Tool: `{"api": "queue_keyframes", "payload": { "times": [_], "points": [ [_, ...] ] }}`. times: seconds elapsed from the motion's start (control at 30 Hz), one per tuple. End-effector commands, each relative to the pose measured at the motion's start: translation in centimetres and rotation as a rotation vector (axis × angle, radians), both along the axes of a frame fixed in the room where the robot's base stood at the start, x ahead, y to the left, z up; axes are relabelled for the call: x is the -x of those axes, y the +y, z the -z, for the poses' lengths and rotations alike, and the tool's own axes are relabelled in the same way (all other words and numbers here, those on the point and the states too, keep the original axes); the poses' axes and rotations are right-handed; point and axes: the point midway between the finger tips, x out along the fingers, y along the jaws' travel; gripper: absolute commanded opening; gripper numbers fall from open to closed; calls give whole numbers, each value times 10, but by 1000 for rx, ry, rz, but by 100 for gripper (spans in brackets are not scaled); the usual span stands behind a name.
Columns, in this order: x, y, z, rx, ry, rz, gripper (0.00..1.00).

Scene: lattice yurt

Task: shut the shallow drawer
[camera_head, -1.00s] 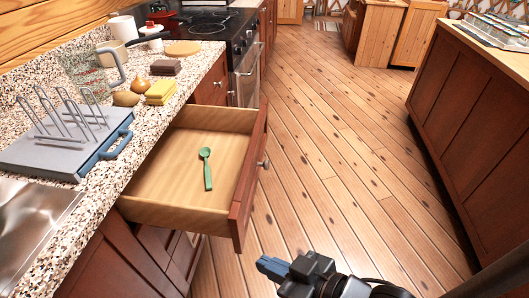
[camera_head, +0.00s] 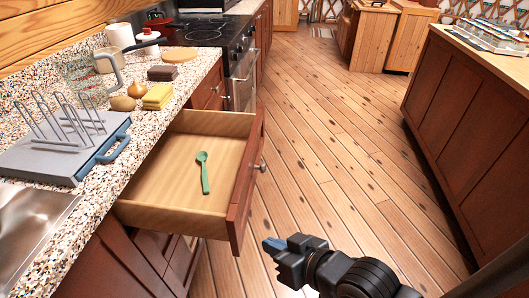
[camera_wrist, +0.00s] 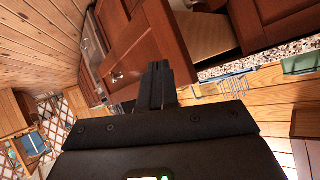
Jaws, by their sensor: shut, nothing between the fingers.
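The shallow drawer (camera_head: 190,170) stands pulled out from the counter on the left, with a red-brown front (camera_head: 248,185) and a round metal knob (camera_head: 261,166). A green spoon (camera_head: 203,172) lies inside it. My gripper (camera_head: 270,244) is in front of the drawer, to the right of its near end and apart from it. Its fingers are shut and empty. In the wrist view, my shut fingers (camera_wrist: 158,85) overlap the drawer front (camera_wrist: 140,50), and the knob (camera_wrist: 118,76) shows to their left.
A stove (camera_head: 225,50) stands beyond. An island cabinet (camera_head: 460,100) is at the right. The plank floor between is clear.

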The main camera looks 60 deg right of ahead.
Motion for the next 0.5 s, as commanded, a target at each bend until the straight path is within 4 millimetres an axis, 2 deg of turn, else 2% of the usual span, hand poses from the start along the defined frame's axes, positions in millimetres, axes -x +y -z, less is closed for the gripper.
{"api": "queue_keyframes", "payload": {
  "times": [0.23, 0.37, 0.5],
  "points": [
    [-53, -69, 15, -137, 65, 148, 0],
    [-73, -112, 14, -215, 101, 214, 0],
    [-86, -163, 5, -295, 137, 277, 0]
  ]
}}
